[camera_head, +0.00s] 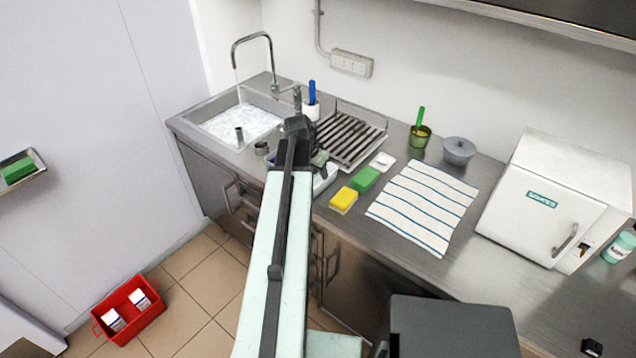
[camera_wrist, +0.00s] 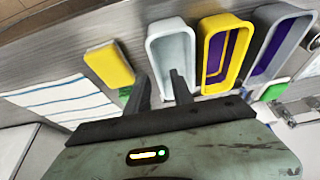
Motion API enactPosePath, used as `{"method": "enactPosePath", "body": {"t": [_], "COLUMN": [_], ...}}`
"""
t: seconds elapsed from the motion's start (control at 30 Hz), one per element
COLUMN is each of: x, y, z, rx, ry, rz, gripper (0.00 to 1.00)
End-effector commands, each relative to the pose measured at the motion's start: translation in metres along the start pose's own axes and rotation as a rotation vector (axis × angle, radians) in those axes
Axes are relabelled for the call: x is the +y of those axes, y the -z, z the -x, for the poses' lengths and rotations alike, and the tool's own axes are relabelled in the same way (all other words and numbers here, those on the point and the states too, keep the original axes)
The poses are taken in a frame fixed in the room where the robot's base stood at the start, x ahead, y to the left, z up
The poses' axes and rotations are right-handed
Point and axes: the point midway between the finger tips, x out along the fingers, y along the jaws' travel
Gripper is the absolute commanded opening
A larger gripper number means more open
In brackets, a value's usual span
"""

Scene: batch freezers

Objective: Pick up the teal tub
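No tub looks clearly teal. A pale blue-white open tub (camera_wrist: 151,48) shows in the wrist view just past my fingertips; its near end is partly hidden. In the head view a pale tub (camera_head: 326,180) shows beside my arm, mostly covered by it. My gripper (camera_wrist: 158,80) is open, with a gap between its two dark fingers. The left finger is by the pale tub's left wall, and the right finger overlaps its interior. I cannot tell whether either touches. In the head view the fingers are hard to make out.
Beside the pale tub are a yellow tub (camera_wrist: 246,32) and a grey tub (camera_wrist: 266,14), both purple inside. A yellow sponge (camera_head: 344,199), green sponge (camera_head: 365,179), striped towel (camera_head: 422,207) and dish rack (camera_head: 372,142) are nearby. A sink (camera_head: 205,115) lies left.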

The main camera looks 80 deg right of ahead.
Motion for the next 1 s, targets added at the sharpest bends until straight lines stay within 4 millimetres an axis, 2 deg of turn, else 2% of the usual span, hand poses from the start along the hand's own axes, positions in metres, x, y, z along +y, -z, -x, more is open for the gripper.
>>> {"method": "enactPosePath", "body": {"t": [0.03,0.07,0.27,0.53,0.8,0.9,1.0], "x": [0.0,0.0,0.0,0.003,0.003,0.003,0.003], "y": [-0.002,-0.002,0.0,0.005,0.007,0.007,0.007], "z": [-0.014,-0.017,-0.021,-0.068,-0.067,-0.067,-0.067], "rx": [0.0,0.0,0.0,0.0,0.0,-0.001,-0.001], "ry": [0.0,0.0,0.001,0.001,0.002,0.002,0.002], "rz": [0.0,0.0,0.001,0.003,0.004,0.004,0.004], "gripper": [0.28,0.28,0.28,0.28,0.28,0.0,0.0]}}
